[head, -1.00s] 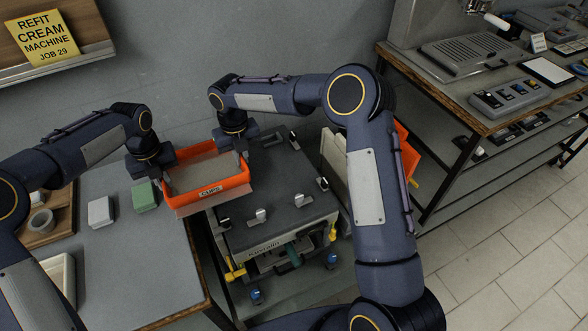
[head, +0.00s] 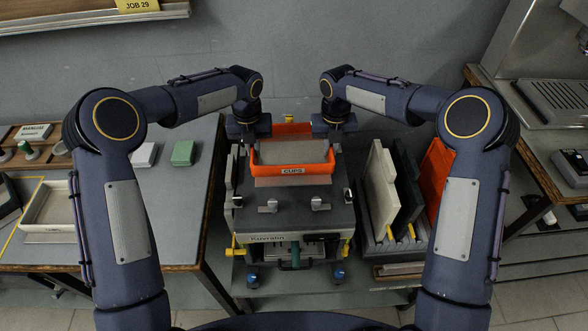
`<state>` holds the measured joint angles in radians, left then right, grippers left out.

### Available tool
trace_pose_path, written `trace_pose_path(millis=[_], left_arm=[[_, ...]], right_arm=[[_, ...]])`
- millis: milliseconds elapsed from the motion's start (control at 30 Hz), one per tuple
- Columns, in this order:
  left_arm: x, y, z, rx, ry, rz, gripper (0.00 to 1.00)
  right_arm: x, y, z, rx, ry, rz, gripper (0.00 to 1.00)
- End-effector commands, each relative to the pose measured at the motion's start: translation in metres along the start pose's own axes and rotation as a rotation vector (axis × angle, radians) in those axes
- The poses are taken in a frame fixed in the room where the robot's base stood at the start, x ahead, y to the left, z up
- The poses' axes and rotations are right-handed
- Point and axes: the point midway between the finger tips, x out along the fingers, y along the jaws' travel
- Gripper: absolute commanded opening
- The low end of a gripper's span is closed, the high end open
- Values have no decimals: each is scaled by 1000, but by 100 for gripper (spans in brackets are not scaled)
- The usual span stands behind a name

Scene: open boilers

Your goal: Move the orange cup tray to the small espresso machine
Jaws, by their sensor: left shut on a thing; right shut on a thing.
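The orange cup tray (head: 270,171), with a CUPS label on its front wall, is level over the back part of the small grey machine's top (head: 295,222). I cannot tell whether its underside touches the top. My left gripper (head: 250,138) is shut on the tray's left end. My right gripper (head: 333,137) is shut on its right end. The machine has a nameplate, yellow side parts, a green handle and blue feet on its front side. The tray's floor looks bare, and the machine top beneath it is hidden.
A grey bench (head: 178,225) stands at left with a green block (head: 183,153), a white block (head: 144,154) and a pale tray (head: 48,205). Upright panels (head: 380,185) in a rack stand right of the machine. A larger machine (head: 555,100) is on the far-right bench.

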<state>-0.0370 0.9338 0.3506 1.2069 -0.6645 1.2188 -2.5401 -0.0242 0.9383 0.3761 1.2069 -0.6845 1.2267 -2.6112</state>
Motion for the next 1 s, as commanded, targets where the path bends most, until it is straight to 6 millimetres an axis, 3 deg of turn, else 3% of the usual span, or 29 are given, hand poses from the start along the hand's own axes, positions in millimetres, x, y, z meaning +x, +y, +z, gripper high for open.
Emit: trace_pose_path(millis=[367,933,967,1000], left_arm=[[13,0,0,-1,-1,0,0],[55,0,0,-1,-2,0,0],[50,0,0,-1,-1,0,13],[50,0,0,-1,-1,0,18]], right_arm=[[13,-1,0,0,-1,-1,0],[55,-1,0,0,-1,-1,0],[50,-1,0,0,0,-1,13],[50,-1,0,0,0,-1,18]])
